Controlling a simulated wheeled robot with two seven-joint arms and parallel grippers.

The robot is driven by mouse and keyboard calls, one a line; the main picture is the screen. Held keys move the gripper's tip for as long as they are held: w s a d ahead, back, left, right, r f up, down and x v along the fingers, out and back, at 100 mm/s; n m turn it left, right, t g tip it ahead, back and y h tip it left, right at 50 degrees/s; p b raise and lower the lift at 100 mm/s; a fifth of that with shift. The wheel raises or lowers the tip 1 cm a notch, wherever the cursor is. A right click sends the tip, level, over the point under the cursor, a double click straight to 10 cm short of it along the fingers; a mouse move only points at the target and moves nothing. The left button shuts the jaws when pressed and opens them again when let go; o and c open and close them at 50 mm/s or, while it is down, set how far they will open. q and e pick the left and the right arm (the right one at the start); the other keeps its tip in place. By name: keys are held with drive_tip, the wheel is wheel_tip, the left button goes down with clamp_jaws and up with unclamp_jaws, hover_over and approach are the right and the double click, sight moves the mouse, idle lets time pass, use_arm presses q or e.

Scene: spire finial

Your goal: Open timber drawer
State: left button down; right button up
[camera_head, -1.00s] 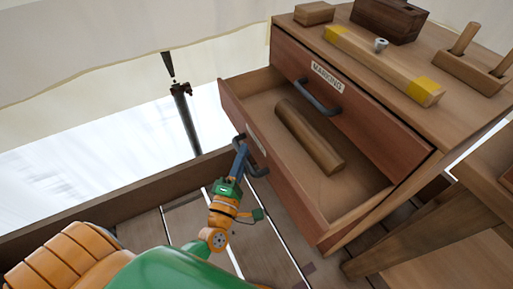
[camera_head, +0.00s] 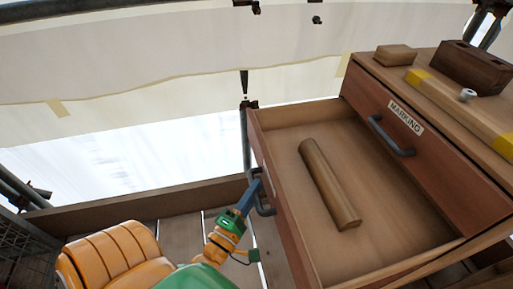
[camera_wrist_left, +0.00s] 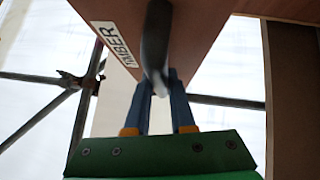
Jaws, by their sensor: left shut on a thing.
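The timber drawer (camera_head: 290,225) is pulled well out of the wooden cabinet, and a round wooden billet (camera_head: 328,185) lies inside it. Its label, partly reading "TIMBER", shows in the left wrist view (camera_wrist_left: 117,45). My left gripper (camera_head: 256,190) is shut on the drawer's dark bar handle (camera_head: 265,196); the blue fingers sit on both sides of the handle (camera_wrist_left: 156,45) in the left wrist view. My right gripper is not in view.
Above it, the drawer labelled "MARKING" (camera_head: 430,150) is shut. On the cabinet top are a small wood block (camera_head: 396,54), a dark box (camera_head: 475,66) and a yellow-ended bar (camera_head: 455,100). A low timber board (camera_head: 140,212) edges the plank floor.

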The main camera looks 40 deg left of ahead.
use_arm(q)
drive_tip(key=c, duration=0.8)
unclamp_jaws()
drive_tip(key=shift+o, duration=0.2)
drive_tip(key=s+d+f, duration=0.1)
drive_tip(key=s, duration=0.6)
